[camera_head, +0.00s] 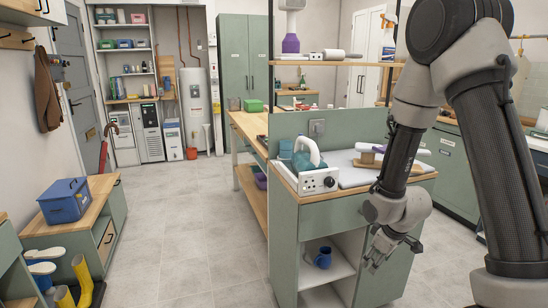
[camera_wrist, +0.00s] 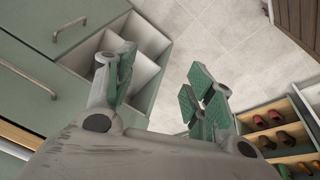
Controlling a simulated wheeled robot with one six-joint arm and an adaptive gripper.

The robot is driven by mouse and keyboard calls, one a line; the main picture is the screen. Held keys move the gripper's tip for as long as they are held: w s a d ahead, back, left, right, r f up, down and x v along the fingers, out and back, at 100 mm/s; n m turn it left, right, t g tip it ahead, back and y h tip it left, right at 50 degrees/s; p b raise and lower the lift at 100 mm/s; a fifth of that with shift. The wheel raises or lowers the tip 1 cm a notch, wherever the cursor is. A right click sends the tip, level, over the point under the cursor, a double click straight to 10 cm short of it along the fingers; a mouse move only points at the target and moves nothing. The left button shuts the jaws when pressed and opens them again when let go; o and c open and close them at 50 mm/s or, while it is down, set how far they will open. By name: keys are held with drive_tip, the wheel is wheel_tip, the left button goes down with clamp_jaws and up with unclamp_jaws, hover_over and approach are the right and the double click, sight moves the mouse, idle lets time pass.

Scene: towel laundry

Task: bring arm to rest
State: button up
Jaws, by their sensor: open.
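My gripper (camera_head: 379,250) hangs at the end of my arm, pointing down, in front of the green cabinet in the head view. In the wrist view my gripper (camera_wrist: 157,88) has its two green-padded fingers spread apart, with only floor and an open shelf seen between them. It holds nothing. My arm rises on the right side of the head view and bends down across the cabinet's right part, hiding some of the counter behind it.
The green cabinet (camera_head: 318,213) holds a blue mug (camera_head: 323,257) in its open shelf. A steam iron station (camera_head: 317,181) stands on top. A blue box (camera_head: 65,199) sits on the bench at left. Grey floor (camera_head: 185,220) between them is clear. Shoes (camera_wrist: 277,128) lie on a rack.

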drive_tip(key=s+d+r+m, duration=0.2)
drive_tip(key=s+r+m, duration=0.2)
drive_tip(key=s+r, duration=0.6)
drive_tip(key=s+d+r+m, duration=0.3)
drive_tip(key=s+r, duration=0.8)
drive_tip(key=r, duration=0.9)
drive_tip(key=shift+s+d+m+t+h, duration=0.25)
drive_tip(key=shift+d+m+t+h, duration=0.05)
drive_tip(key=shift+m, duration=0.1)
